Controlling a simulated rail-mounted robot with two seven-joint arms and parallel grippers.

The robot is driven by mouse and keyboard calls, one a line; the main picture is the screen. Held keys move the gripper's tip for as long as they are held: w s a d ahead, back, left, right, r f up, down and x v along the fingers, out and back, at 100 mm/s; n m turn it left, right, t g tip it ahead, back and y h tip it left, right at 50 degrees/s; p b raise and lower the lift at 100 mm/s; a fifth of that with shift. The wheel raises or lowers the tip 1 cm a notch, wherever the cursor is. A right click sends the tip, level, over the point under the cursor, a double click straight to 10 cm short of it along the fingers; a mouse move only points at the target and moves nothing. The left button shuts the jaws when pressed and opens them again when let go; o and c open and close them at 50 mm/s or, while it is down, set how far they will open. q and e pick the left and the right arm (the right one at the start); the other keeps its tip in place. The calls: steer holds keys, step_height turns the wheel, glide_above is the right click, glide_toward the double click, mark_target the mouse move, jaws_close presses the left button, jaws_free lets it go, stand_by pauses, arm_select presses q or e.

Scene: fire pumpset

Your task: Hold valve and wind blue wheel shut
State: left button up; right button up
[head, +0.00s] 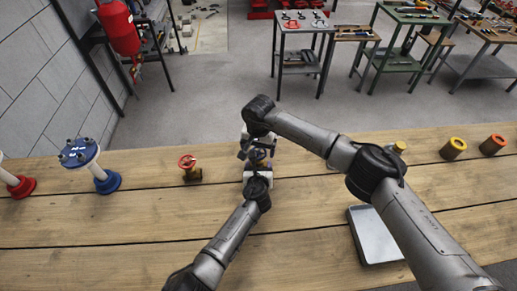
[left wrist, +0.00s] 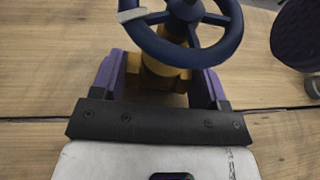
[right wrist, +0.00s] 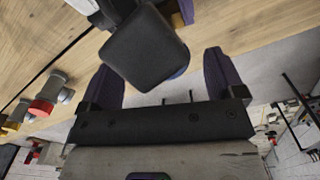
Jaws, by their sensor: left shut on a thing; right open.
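The valve has a brass-coloured body (left wrist: 155,78) and a dark blue spoked wheel (left wrist: 228,38) with a pale mark on its rim. It stands on the bench in the middle of the head view, mostly hidden by my grippers. My left gripper (left wrist: 158,70) is shut on the brass body below the wheel, from the near side; it also shows in the head view (head: 258,172). My right gripper (right wrist: 163,72) is open at the far side, close to the valve in the head view (head: 256,148). In the right wrist view a dark block hides most of what lies between its fingers.
A small brass valve with a red wheel (head: 188,162) stands left of my grippers. A blue flanged piece (head: 80,154) is farther left. A grey tray (head: 373,236) lies at right. Yellow (head: 453,148) and orange (head: 492,145) cylinders stand at far right.

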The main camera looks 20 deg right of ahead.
steer(key=shift+f, duration=0.4)
steer(key=shift+c, duration=0.4)
steer(key=c, duration=0.8)
steer(key=shift+c, duration=0.3)
steer(key=shift+m, duration=0.3)
steer(key=m, duration=0.3)
steer(key=shift+m, duration=2)
